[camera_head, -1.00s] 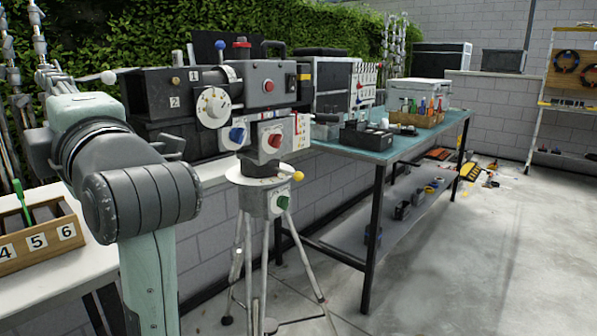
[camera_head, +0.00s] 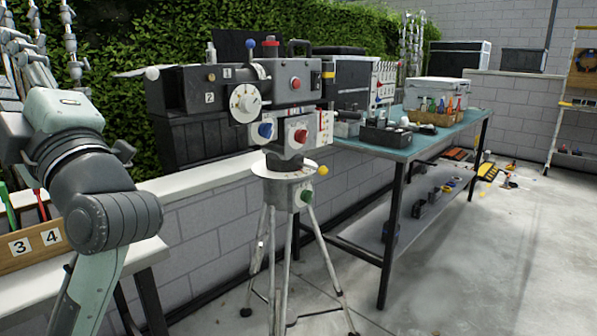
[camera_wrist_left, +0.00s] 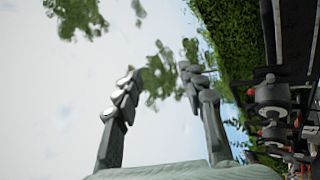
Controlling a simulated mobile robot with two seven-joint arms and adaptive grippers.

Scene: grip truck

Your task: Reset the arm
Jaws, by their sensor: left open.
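My left arm (camera_head: 95,185) stands at the left of the head view, bent at a grey joint. In the left wrist view, my left gripper (camera_wrist_left: 160,85) shows two segmented fingers, spread apart and empty, against a pale sky with leaves. My right arm and right gripper are not in view.
A camera rig (camera_head: 275,95) on a tripod (camera_head: 270,235) stands right of my arm. A teal-topped table (camera_head: 455,128) with boxes is behind it. A numbered wooden box (camera_head: 20,262) sits on a white bench (camera_head: 148,250). Concrete floor at the right is mostly clear.

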